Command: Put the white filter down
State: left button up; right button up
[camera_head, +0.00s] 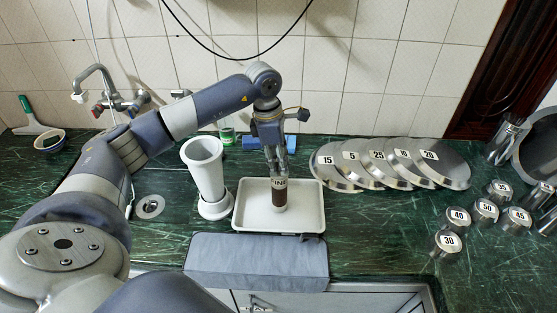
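The white filter (279,196) is a small upright cylinder with a pale labelled top, a dark brown band and a pale lower end. It is over the middle of the white tray (244,219), and its lower end looks at or very near the tray floor; contact is hard to tell. My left gripper (277,170) points down from above, with its fingers on either side of the filter's top, and appears shut on it. The fingers hide part of the top. My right gripper is not in view.
A tall white housing (206,172) stands just left of the tray. A grey folded cloth (257,262) lies in front. Overlapping numbered metal discs (345,182) and several numbered weights (447,243) are to the right. A tap (97,80) stands at the back left.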

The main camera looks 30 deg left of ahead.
pick_arm(q)
jog(key=shift+r, duration=0.15)
notch_tip(320, 180, up, 12)
jog(key=a+b, duration=0.1)
jog(key=b, duration=0.2)
jog(key=shift+s+a, duration=0.25)
jog(key=shift+s, duration=0.2)
